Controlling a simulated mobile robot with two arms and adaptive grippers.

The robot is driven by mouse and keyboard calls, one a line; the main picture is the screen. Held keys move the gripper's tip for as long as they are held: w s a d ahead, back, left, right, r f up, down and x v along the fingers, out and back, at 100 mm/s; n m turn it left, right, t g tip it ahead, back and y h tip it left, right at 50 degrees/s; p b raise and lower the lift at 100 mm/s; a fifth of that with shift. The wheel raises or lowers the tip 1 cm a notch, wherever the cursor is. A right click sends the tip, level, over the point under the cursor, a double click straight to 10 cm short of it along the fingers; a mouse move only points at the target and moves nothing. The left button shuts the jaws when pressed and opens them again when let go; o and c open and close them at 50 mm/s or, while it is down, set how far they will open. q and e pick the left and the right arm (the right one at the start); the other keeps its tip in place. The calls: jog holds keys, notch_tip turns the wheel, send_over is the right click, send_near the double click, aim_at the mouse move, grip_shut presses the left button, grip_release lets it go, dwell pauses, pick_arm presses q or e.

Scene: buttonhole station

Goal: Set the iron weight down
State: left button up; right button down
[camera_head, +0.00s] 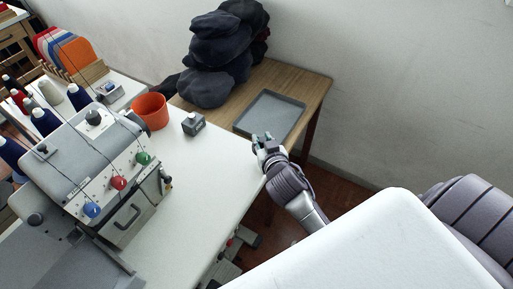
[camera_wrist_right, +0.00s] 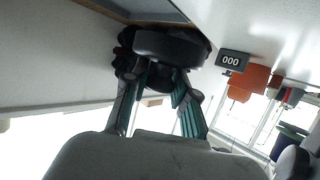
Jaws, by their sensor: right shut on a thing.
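My right gripper (camera_head: 264,142) is at the right edge of the white table, just in front of the grey tray (camera_head: 240,129). In the right wrist view the fingers of my right gripper (camera_wrist_right: 162,75) are closed around a dark, rounded piece, the iron weight (camera_wrist_right: 170,44). My left gripper is not in view.
The tray lies empty on a wooden table (camera_head: 312,88) with a stack of dark caps (camera_head: 222,50). A small counter (camera_head: 193,123) and an orange bucket (camera_head: 150,111) stand on the white table (camera_head: 205,165). A sewing machine (camera_head: 95,160) stands left. The white table's right part is clear.

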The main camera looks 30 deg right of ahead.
jog(key=shift+w+a+f, duration=0.1)
jog(key=shift+w+f, duration=0.1)
jog(key=shift+w, duration=0.25)
jog(key=shift+w+a+f, duration=0.1)
jog(key=shift+w+f, duration=0.1)
jog(key=shift+w, duration=0.2)
jog(key=shift+f, duration=2.05)
jog(key=shift+f+b, duration=0.2)
jog(key=shift+b, duration=0.2)
jog(key=c, duration=0.9)
grip_release()
